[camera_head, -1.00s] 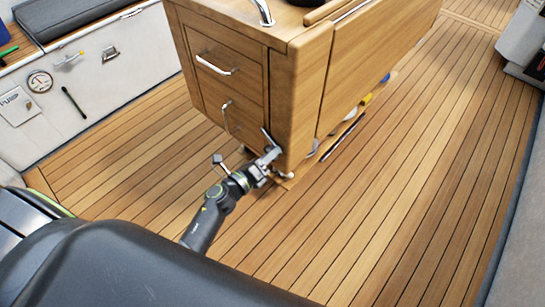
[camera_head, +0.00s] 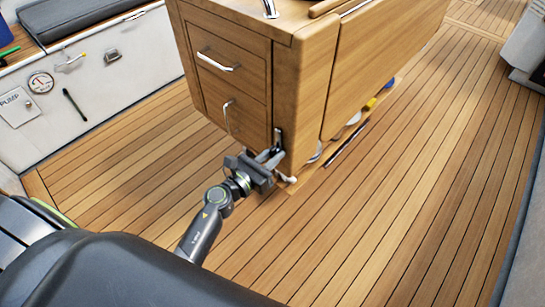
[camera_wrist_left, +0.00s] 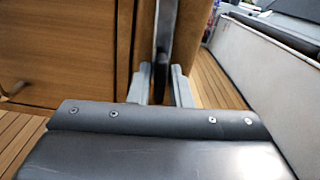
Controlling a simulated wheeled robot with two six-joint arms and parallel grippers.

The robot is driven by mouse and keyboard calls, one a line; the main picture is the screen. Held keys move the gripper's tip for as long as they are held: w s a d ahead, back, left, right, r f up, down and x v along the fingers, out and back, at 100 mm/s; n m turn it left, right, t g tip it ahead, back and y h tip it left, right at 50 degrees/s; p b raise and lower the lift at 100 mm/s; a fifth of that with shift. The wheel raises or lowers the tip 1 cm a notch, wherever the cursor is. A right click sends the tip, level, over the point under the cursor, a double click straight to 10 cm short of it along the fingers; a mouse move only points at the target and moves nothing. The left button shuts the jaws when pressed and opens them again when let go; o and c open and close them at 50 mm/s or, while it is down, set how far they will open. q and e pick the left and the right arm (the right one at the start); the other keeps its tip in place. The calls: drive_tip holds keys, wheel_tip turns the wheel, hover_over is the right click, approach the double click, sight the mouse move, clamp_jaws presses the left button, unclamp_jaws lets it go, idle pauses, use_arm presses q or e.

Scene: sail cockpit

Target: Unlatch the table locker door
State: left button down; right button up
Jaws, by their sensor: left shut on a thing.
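The table locker is a wooden cabinet (camera_head: 312,75) in the middle of the head view, with its door panel on the left face. A dark latch lever (camera_head: 277,136) stands about upright low on the corner edge of that face. My left gripper (camera_head: 272,156) is at this lever and shut on it. In the left wrist view the dark lever (camera_wrist_left: 162,50) runs between my two grey fingertips, and the left gripper (camera_wrist_left: 162,84) encloses its lower part. My right gripper is not in view.
Two metal handles, an upper one (camera_head: 217,62) and a lower one (camera_head: 227,116), stick out from the locker's left face. A white bench wall (camera_head: 85,75) stands at the left. The plank floor (camera_head: 400,190) is clear to the right.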

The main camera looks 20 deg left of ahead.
use_arm(q)
drive_tip(key=shift+f+m, duration=0.1)
drive_tip(key=shift+m, duration=0.3)
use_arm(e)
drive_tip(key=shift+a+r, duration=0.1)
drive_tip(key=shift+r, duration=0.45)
use_arm(q)
drive_tip(key=c, duration=1.5)
unclamp_jaws()
drive_tip(key=shift+o, duration=0.2)
